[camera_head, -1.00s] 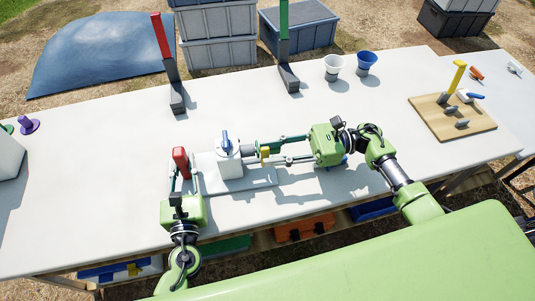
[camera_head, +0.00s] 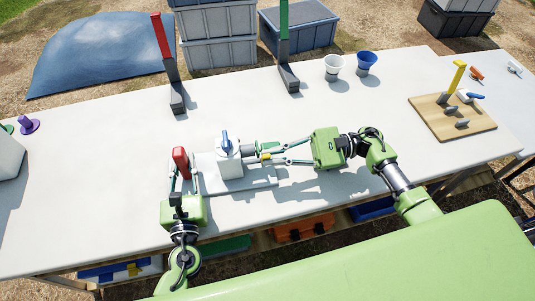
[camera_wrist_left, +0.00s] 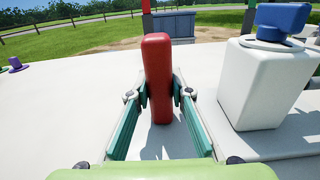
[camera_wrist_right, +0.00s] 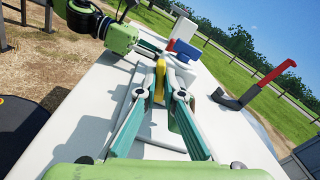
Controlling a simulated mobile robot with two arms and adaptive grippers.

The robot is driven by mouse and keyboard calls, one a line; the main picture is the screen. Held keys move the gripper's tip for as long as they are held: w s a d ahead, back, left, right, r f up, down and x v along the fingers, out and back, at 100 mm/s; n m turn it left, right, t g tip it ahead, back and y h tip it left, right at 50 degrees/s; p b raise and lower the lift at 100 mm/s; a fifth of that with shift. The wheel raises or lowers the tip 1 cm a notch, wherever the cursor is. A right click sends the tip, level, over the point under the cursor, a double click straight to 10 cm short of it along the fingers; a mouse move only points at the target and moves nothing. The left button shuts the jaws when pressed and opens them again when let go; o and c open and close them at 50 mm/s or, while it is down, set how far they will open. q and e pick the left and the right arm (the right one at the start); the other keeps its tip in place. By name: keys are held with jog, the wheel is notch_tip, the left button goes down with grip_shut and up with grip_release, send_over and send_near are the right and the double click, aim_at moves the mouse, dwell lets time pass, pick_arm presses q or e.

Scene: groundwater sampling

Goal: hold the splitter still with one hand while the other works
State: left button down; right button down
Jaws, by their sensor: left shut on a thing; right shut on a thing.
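The splitter (camera_head: 229,162) is a white block with a blue knob (camera_head: 226,143) on top, on a pale base plate (camera_head: 258,181). A red upright handle (camera_head: 180,161) stands at its left end. My left gripper (camera_head: 183,176) is shut on this handle, with a finger on each side in the left wrist view (camera_wrist_left: 158,88). On the splitter's right side is a small yellow part (camera_head: 266,157) by a grey fitting. My right gripper (camera_head: 264,153) is shut on the yellow part, which shows between its fingertips in the right wrist view (camera_wrist_right: 160,82).
Red (camera_head: 162,38) and green (camera_head: 284,38) uprights on dark feet stand behind the splitter. A white cup (camera_head: 333,66) and a blue cup (camera_head: 367,61) are at the back. A wooden board (camera_head: 430,108) with a yellow upright lies right. The table (camera_head: 110,130) is clear between them.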

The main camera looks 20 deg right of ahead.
jog(key=shift+s+n, duration=0.1)
jog(key=shift+n, duration=0.4)
jog(key=n, duration=0.3)
jog(key=s+f+n, duration=0.1)
jog(key=shift+n, duration=0.9)
